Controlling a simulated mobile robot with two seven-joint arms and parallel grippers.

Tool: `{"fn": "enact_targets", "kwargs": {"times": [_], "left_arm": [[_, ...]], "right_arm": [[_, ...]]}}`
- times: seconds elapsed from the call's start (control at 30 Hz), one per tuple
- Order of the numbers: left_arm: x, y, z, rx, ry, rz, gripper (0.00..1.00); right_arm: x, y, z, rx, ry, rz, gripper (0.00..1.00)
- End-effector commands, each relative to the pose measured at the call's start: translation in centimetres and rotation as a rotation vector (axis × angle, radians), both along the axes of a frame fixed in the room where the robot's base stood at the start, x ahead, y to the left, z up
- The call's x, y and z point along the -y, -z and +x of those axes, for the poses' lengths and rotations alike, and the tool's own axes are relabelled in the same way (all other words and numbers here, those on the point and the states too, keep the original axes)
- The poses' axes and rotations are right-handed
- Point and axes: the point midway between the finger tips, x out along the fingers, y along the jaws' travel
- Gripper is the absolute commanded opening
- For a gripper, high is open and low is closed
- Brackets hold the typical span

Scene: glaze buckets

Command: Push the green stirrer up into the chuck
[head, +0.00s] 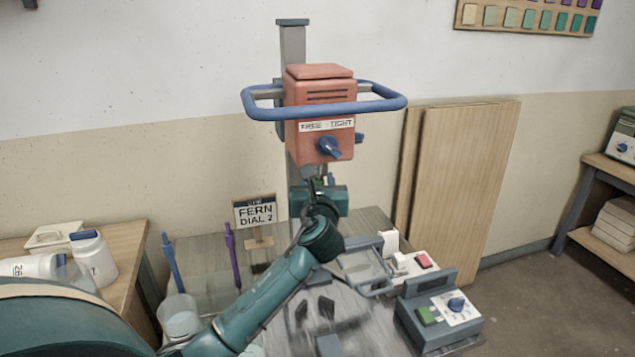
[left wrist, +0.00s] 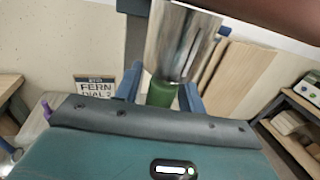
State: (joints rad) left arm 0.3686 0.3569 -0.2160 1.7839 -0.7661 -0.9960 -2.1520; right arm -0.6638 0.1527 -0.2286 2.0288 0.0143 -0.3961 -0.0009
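The orange mixer head (head: 318,95) hangs on a grey column and has a blue ring handle and a blue FREE–TIGHT knob (head: 328,146). In the left wrist view the metal chuck (left wrist: 183,40) is a shiny cylinder. The green stirrer (left wrist: 161,92) shows directly under it, in line with it; how far it is inside I cannot tell. My left gripper (left wrist: 162,88) has its blue fingers on both sides of the green stirrer and appears shut on it. In the head view my left gripper (head: 318,188) is below the mixer head, and my wrist hides most of the stirrer. My right gripper is out of view.
A control box (head: 440,312) with a blue dial and green button and a red switch (head: 424,261) stand at right. Blue (head: 171,262) and purple (head: 233,256) stirrers stand at left. A FERN DIAL 2 sign (head: 255,212) stands behind my arm.

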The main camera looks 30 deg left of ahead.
Motion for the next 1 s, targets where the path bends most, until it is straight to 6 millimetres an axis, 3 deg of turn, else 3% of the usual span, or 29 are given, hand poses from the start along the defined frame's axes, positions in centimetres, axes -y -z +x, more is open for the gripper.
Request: {"fn": "enact_targets", "kwargs": {"times": [0.1, 0.37, 0.6, 1.0], "left_arm": [[0.0, 0.0, 0.0, 0.000, 0.000, 0.000, 0.48], [0.0, 0.1, 0.0, -0.002, 0.000, 0.000, 0.48], [0.0, 0.1, 0.0, -0.002, 0.000, 0.000, 0.48], [5.6, 0.2, -8.1, -0.001, 0.003, -0.002, 0.48]], "right_arm": [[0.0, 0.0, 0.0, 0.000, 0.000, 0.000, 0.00], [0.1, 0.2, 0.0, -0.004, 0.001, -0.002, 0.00], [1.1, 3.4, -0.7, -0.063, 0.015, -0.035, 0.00], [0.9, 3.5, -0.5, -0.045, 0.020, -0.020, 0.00]]}}
